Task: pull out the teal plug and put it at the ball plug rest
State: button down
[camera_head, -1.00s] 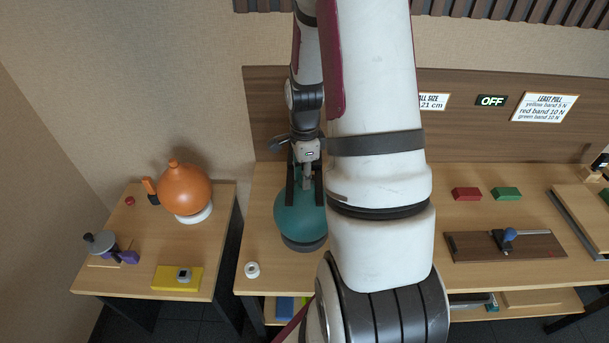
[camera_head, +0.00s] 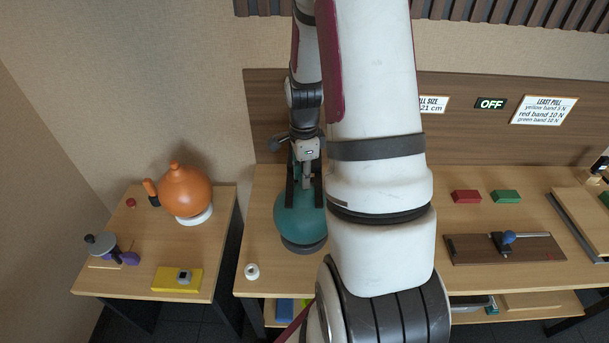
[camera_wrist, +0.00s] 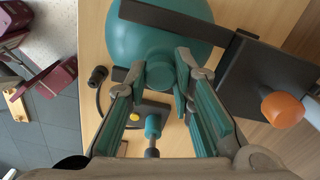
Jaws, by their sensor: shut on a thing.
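The large teal ball (camera_head: 298,222) sits on a dark ring base on the middle table, partly behind my arm. It also shows at the top of the wrist view (camera_wrist: 150,35). My gripper (camera_head: 305,180) is over the top of the ball, pointing down. In the wrist view its fingertips (camera_wrist: 160,72) are closed around the teal plug (camera_wrist: 160,76) at the ball's top, which still appears to be against the ball. The fingers hide part of the plug. A small white ring (camera_head: 252,271) stands at the table's front left; I cannot tell if it is the ball plug rest.
An orange ball (camera_head: 185,190) stands on the left table with a yellow block (camera_head: 177,279). A gap separates the two tables. A dark block with an orange knob (camera_wrist: 283,110) is right of the ball in the wrist view. Red (camera_head: 466,196) and green (camera_head: 506,196) blocks lie at right.

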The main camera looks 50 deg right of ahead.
jog(key=c, duration=2)
grip_release()
jog(key=shift+c, duration=0.2)
grip_shut()
jog(key=shift+r+p, duration=0.7)
jog(key=shift+r, duration=1.5)
